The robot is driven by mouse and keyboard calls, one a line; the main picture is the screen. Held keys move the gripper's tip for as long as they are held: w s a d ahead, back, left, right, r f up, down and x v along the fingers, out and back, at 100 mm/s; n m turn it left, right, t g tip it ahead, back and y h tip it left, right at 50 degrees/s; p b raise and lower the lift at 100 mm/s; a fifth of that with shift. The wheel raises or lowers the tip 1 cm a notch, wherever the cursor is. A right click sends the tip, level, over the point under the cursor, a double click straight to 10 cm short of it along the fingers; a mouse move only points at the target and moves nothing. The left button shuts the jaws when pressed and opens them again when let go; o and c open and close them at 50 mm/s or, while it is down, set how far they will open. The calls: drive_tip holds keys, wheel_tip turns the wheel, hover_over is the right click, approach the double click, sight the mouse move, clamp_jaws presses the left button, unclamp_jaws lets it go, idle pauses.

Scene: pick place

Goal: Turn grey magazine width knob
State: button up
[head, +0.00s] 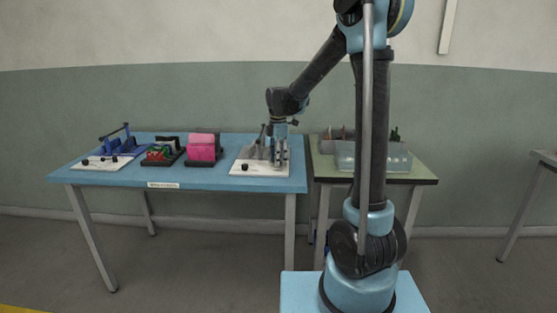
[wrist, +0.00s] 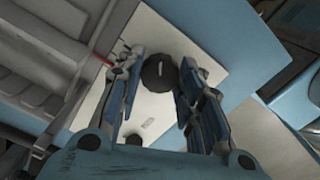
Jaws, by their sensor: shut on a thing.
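The grey magazine (head: 256,150) stands on a white base plate (head: 262,170) at the right end of the blue table. Its grey body (wrist: 45,70) fills the left of the wrist view. A round black knob (wrist: 158,72) with a white pointer mark sits on the plate between my fingertips. My gripper (wrist: 163,66) is shut on this knob, one finger on each side. A second black knob (wrist: 133,140) is partly hidden near my gripper's palm. In the head view my gripper (head: 281,158) points down over the plate's right part and hides the held knob.
The blue table (head: 220,178) also holds a blue magazine (head: 112,147) at the far left. A tray with red and green packs (head: 160,152) and one with pink packs (head: 202,147) stand between. A green-topped table (head: 424,176) with a clear bin (head: 345,157) is at the right.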

drive_tip(key=m, duration=0.5)
drive_tip(key=shift+w+a+m, duration=0.1)
drive_tip(key=shift+m, duration=0.2)
drive_tip(key=m, duration=1)
drive_tip(key=shift+w+m, duration=0.15)
drive_tip(key=shift+m, duration=0.25)
drive_tip(key=m, duration=2.1)
drive_tip(key=shift+s+m, duration=0.2)
drive_tip(key=shift+m, duration=2.5)
